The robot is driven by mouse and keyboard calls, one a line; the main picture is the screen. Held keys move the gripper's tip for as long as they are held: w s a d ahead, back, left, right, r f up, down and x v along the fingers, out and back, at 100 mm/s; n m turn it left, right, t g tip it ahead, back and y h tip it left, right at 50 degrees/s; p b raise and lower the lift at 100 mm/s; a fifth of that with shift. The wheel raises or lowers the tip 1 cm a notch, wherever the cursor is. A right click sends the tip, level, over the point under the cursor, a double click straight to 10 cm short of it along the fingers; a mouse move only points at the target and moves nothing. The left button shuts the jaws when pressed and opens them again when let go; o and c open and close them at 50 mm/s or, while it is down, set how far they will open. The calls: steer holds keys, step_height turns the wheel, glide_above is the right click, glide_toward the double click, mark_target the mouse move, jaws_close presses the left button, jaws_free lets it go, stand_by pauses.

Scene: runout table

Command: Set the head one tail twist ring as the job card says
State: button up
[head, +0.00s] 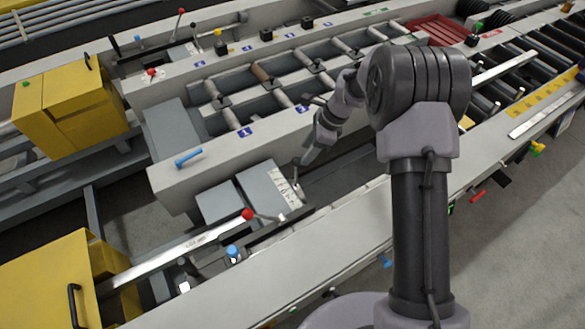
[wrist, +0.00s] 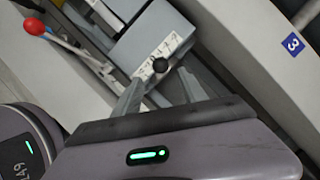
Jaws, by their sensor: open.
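A pale scale plate with printed numbers (head: 284,186) lies at the end of a grey block beside the near rail in the head view. A small black knob (head: 296,161) stands by its far end. In the wrist view the numbered scale (wrist: 157,58) and the black knob (wrist: 161,65) show close together ahead of my gripper (wrist: 160,88). My gripper (head: 309,155) is open and points down close to the knob; I cannot tell whether it touches. I cannot tell which part is the twist ring. No job card is readable.
A red-ball lever (head: 247,214) and a blue-topped knob (head: 233,252) are left of the scale. A blue handle (head: 188,158) lies on the near beam. Blue number signs (head: 245,132) mark the beam. Yellow housings (head: 50,285) stand at the left; rollers fill the middle.

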steer(key=b, duration=0.3)
glide_above(296, 183)
steer(key=a, duration=0.1)
steer(key=f, duration=1.1)
steer(key=shift+w+a, duration=0.15)
steer(key=shift+w, duration=0.2)
jaws_close()
